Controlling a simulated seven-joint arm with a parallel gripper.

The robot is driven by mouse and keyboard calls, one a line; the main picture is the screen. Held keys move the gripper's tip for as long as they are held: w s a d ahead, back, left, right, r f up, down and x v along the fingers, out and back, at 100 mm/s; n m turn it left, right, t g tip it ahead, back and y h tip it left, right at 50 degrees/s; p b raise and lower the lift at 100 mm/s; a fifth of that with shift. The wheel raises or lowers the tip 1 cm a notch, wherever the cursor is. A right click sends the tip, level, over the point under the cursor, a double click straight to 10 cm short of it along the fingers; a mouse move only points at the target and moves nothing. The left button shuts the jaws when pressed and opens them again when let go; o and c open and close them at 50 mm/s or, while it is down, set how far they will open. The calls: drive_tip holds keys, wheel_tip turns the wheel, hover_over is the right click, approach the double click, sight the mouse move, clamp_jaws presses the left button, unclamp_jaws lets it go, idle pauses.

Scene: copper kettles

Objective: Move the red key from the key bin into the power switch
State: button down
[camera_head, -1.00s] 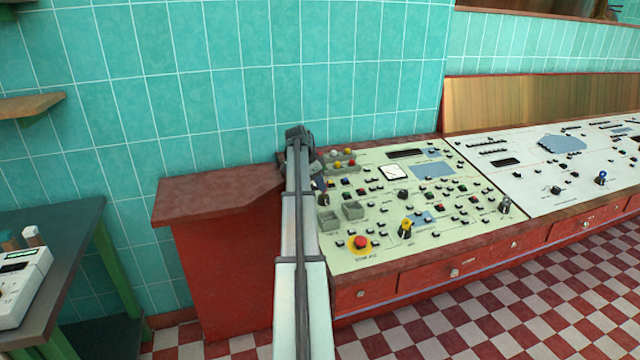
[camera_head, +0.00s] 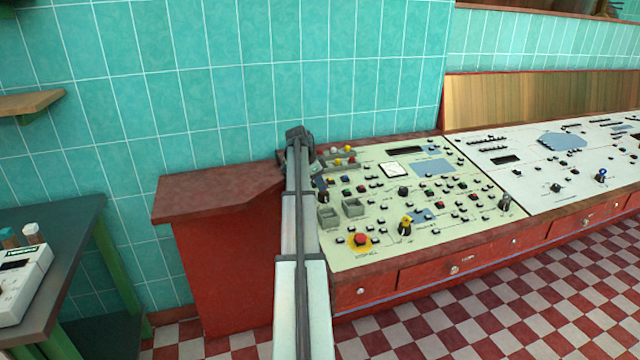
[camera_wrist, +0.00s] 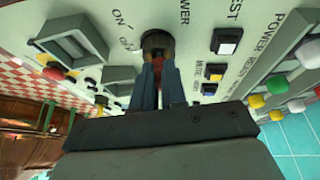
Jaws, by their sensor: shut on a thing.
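In the wrist view, my gripper (camera_wrist: 158,84) points at the panel with its two dark fingers close together. It is shut on the red key (camera_wrist: 157,63), of which only a small reddish part shows between the fingertips. The key is right at the round black power switch (camera_wrist: 157,40), beside the "POWER" and "ON" lettering. How deep the key sits in it is hidden by the fingers. In the head view, my gripper (camera_head: 318,182) is at the panel's left edge, partly behind my arm. I cannot tell for sure which tray is the key bin.
Two grey square trays (camera_wrist: 70,46) lie left of the switch in the wrist view. To the right are square buttons (camera_wrist: 226,42) and grey holders with coloured round-topped pieces (camera_wrist: 265,86). A red emergency button (camera_head: 361,240) is at the panel's front. A teal tiled wall (camera_head: 230,90) stands behind.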

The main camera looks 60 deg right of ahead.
drive_tip(key=shift+f, duration=0.25)
drive_tip(key=c, duration=1.1)
unclamp_jaws()
drive_tip(key=v, duration=0.8)
idle(0.7)
idle(0.7)
